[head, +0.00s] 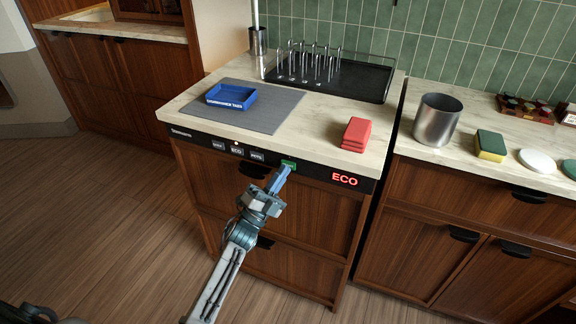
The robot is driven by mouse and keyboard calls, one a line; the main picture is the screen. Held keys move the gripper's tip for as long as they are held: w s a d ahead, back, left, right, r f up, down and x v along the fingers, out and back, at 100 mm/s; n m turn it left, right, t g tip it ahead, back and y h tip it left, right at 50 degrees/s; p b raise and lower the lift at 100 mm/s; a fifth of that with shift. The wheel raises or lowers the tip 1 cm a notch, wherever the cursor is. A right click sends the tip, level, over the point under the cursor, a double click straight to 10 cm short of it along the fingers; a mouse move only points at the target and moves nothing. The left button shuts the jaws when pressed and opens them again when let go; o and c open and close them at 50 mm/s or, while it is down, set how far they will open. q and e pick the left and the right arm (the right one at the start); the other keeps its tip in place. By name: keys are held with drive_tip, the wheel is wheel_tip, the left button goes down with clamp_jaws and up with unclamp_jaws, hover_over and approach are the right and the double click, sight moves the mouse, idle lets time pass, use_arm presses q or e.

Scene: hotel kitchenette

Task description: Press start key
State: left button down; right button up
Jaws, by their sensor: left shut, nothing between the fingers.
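The green start key (288,164) is on the black control strip (312,171) along the front edge of the dishwasher top. My left gripper (285,172) is shut and empty, its fingertips at the key and covering part of its lower side. I cannot tell whether they touch it or whether it is pushed in. Dark program keys, one marked ECO (236,150), sit left of it, with a small light above the ECO key. The display (344,179) shows ECO in red. My right gripper is not in view.
On the worktop are a blue tray (231,97) labelled for dishwasher tabs on a grey mat (281,108), red sponges or cloths (356,134), and a black rack (352,79). A metal canister (437,120) stands on the right counter. Dark drawer handles protrude below.

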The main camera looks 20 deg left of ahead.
use_arm(q)
drive_tip(key=shift+w, duration=0.25)
drive_tip(key=shift+s, duration=0.15)
idle(0.4)
drive_tip(key=shift+s+h, duration=0.3)
drive_tip(key=shift+s, duration=0.3)
drive_tip(key=s+p, duration=0.1)
drive_tip(key=s, duration=0.4)
drive_tip(key=shift+a, duration=0.2)
idle(0.6)
